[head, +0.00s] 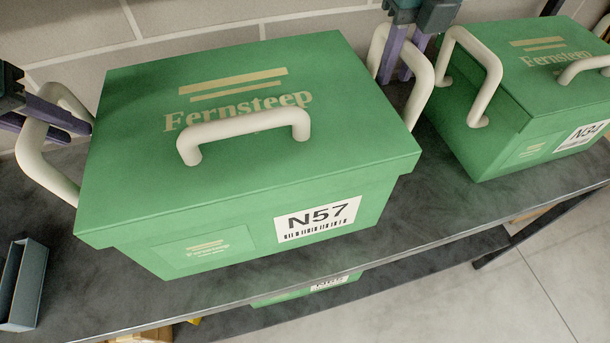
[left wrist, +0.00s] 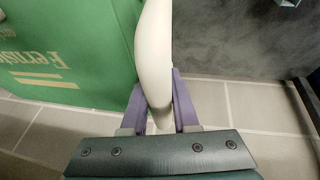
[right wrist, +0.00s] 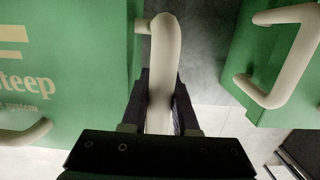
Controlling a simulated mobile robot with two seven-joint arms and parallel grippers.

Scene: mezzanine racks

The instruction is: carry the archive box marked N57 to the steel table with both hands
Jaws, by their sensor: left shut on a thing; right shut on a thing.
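The green archive box marked N57 (head: 240,180) has a cream handle on its lid and one on each side. It stands on the dark shelf (head: 400,235) in the head view. My left gripper (head: 62,115) is shut on its left side handle (head: 38,150), which runs between the purple fingers (left wrist: 158,110) in the left wrist view. My right gripper (head: 400,60) is shut on its right side handle (head: 418,98), which also shows between the fingers (right wrist: 160,105) in the right wrist view. The steel table is not recognisable in these frames.
A second green box marked N34 (head: 490,110) stands close on the right, its near handle (head: 485,75) facing N57. A grey-blue holder (head: 24,285) is at the left front. Another green box (head: 310,290) sits below the shelf edge. A block wall (head: 180,25) is behind.

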